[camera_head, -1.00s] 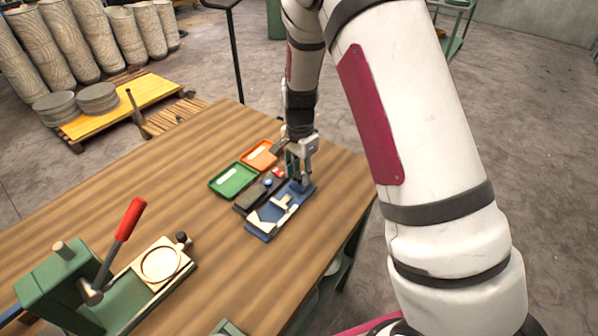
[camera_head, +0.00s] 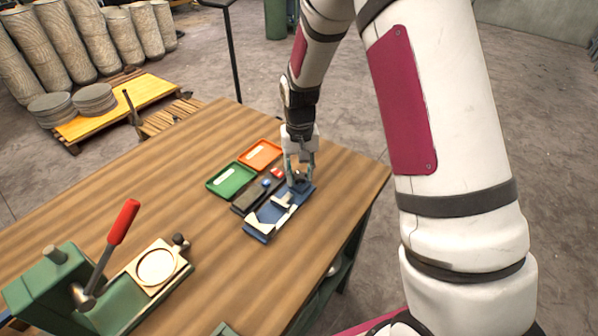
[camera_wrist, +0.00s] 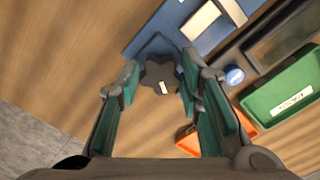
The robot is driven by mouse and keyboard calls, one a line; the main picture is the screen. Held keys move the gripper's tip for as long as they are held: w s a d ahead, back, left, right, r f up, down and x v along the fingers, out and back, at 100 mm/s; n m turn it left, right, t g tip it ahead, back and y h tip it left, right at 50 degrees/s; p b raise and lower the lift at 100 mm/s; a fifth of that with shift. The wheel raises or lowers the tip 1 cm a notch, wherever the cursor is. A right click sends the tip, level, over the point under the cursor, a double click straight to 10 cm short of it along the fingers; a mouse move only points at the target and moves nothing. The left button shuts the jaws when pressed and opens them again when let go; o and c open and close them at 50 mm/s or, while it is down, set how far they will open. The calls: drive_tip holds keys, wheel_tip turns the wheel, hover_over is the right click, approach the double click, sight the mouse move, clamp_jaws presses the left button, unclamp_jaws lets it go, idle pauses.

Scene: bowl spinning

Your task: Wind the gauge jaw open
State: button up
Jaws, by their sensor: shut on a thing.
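The blue gauge (camera_head: 259,229) lies on the wooden table with a pale jaw piece (camera_head: 284,200) on it. Its blue base also shows in the wrist view (camera_wrist: 143,43), with a cream block (camera_wrist: 201,20) on top. A dark star-shaped knob (camera_wrist: 154,69) with a white mark is at the gauge's end. My gripper (camera_head: 299,180) points down at that far end. In the wrist view my gripper (camera_wrist: 160,77) has its green-padded fingers on either side of the knob, shut on it. The contact at the fingertips is partly hidden.
A green tray (camera_head: 222,187) and an orange tray (camera_head: 258,148) lie left of my gripper. A dark block (camera_head: 247,198) with a blue button (camera_wrist: 234,76) and a red one sits beside the gauge. A green press (camera_head: 48,283) with a red-handled lever stands front left. The middle of the table is clear.

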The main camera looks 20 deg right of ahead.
sight(300, 176)
drive_tip(key=n, duration=0.5)
drive_tip(key=shift+d+n, duration=0.1)
drive_tip(key=shift+n, duration=0.3)
idle(0.4)
drive_tip(key=o, duration=1.2)
drive_tip(key=shift+c, duration=0.2)
wheel_tip(300, 176, up, 12)
drive_tip(key=shift+r, duration=0.1)
